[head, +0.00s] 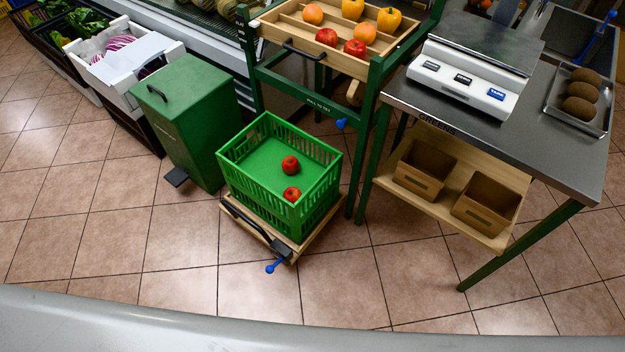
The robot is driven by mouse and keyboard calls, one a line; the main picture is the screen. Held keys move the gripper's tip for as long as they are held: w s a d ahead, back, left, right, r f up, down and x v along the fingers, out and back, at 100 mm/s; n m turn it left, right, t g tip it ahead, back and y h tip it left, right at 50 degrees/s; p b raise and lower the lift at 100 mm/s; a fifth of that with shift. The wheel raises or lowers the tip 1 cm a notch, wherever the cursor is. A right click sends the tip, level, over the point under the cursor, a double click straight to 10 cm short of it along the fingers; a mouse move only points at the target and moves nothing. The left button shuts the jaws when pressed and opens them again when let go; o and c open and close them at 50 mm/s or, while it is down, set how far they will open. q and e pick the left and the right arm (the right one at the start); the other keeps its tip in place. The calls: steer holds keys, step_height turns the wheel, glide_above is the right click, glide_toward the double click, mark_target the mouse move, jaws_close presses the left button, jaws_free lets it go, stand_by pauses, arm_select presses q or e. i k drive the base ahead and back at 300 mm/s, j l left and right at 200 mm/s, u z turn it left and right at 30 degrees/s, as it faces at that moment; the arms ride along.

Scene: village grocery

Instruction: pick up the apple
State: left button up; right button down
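Neither of my grippers shows in the head view.
The crate sits on a low wooden trolley (285,250) with a black handle and a blue-ended lever. A green bin (190,120) stands left. A steel table (480,120) with a scale (470,75) and a tray of brown fruits (580,90) stands right. The tiled floor in front is clear.

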mark_target(292, 194)
steer(key=i+j+z, duration=0.15)
steer(key=j+z, duration=0.25)
steer(key=j, duration=0.15)
steer(key=i+j+z, duration=0.1)
steer(key=j+z, duration=0.3)
steer(key=j, duration=0.15)
steer(key=j+z, duration=0.4)
steer(key=j, duration=0.15)
steer(key=j+z, duration=0.45)
steer(key=k+j+z, duration=0.25)
steer(key=j+z, duration=0.15)
steer(key=j, duration=0.2)
